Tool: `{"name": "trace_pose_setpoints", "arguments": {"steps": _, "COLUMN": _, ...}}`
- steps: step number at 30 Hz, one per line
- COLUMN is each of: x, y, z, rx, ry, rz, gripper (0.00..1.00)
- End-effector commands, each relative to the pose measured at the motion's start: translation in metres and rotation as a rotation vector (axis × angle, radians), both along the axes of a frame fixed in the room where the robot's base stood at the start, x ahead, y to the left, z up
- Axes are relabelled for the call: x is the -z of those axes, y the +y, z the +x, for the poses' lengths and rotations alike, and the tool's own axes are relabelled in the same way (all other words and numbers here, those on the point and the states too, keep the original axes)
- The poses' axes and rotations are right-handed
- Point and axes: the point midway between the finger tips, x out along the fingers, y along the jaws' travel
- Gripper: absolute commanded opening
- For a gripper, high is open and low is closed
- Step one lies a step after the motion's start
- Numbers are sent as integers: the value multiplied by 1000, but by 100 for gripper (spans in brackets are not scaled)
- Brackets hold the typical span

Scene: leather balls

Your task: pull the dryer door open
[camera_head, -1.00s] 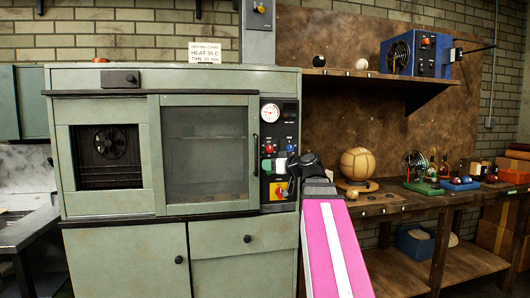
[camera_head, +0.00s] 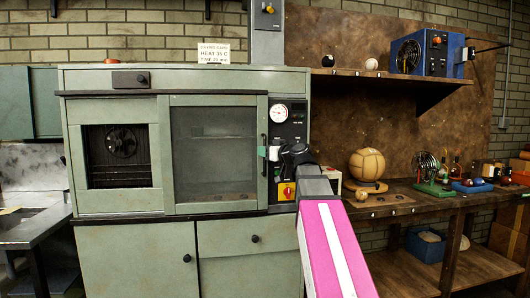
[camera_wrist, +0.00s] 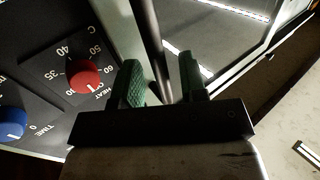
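The dryer is the grey-green cabinet (camera_head: 112,86) at the left of the head view. Its glass door (camera_head: 214,150) looks closed, with a thin dark vertical handle (camera_head: 264,169) on its right edge. In the wrist view the handle bar (camera_wrist: 146,30) runs down between the two green fingers of my gripper (camera_wrist: 160,72). The fingers stand apart, with visible space beside the bar, so my gripper is open around it. In the head view my gripper (camera_head: 267,152) is at the handle. My wrist hides part of the control panel.
The control panel with a round gauge (camera_head: 278,113) is right beside the handle. A red heat knob (camera_wrist: 84,75) and a blue time knob (camera_wrist: 11,122) lie left of my fingers in the wrist view. A workbench (camera_head: 410,203) with a tan ball (camera_head: 367,164) stands to the right.

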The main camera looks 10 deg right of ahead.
Motion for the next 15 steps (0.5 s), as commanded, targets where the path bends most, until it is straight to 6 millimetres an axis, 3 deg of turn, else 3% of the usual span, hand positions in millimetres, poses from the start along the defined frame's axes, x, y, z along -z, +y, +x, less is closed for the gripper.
{"name": "trace_pose_setpoints", "arguments": {"steps": 12, "x": 0, "y": 5, "z": 7, "rx": 0, "ry": 0, "rz": 0, "gripper": 39}}
{"name": "trace_pose_setpoints", "arguments": {"steps": 13, "x": 0, "y": 5, "z": 7, "rx": 0, "ry": 0, "rz": 0, "gripper": 36}}
{"name": "trace_pose_setpoints", "arguments": {"steps": 15, "x": 0, "y": 5, "z": 7, "rx": 0, "ry": 0, "rz": 0, "gripper": 13}}
